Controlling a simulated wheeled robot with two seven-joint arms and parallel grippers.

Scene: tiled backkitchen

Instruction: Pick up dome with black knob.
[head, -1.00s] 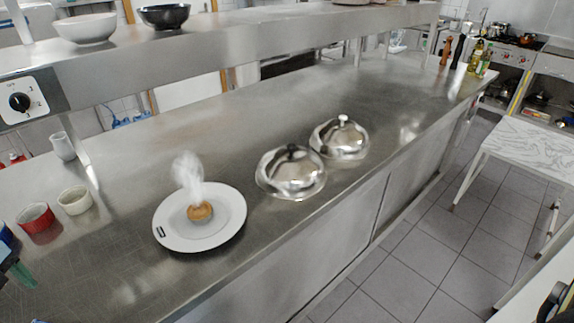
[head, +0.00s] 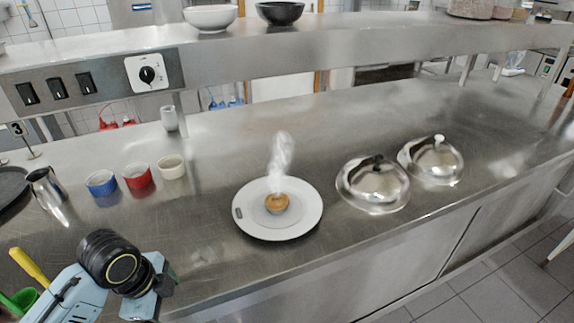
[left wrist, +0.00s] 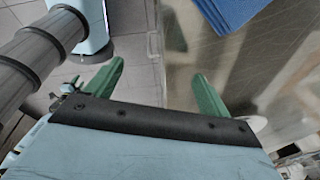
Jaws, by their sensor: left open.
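The dome with the black knob (head: 372,190) is a shiny metal cover resting on the steel counter, right of the white plate. A similar dome with a pale knob (head: 436,164) stands just behind it to the right. My left arm is at the lower left of the head view, well left of both domes. My left gripper (left wrist: 155,88) shows two green fingers spread apart with nothing between them in the left wrist view. Neither dome can be made out in that view. My right gripper is not in view.
A white plate (head: 245,222) with a steaming pastry (head: 277,204) lies between my left arm and the domes. Blue (head: 101,184), red (head: 138,178) and cream (head: 172,168) ramekins stand at left. A steel shelf (head: 350,60) overhangs the back. Counter right of the domes is clear.

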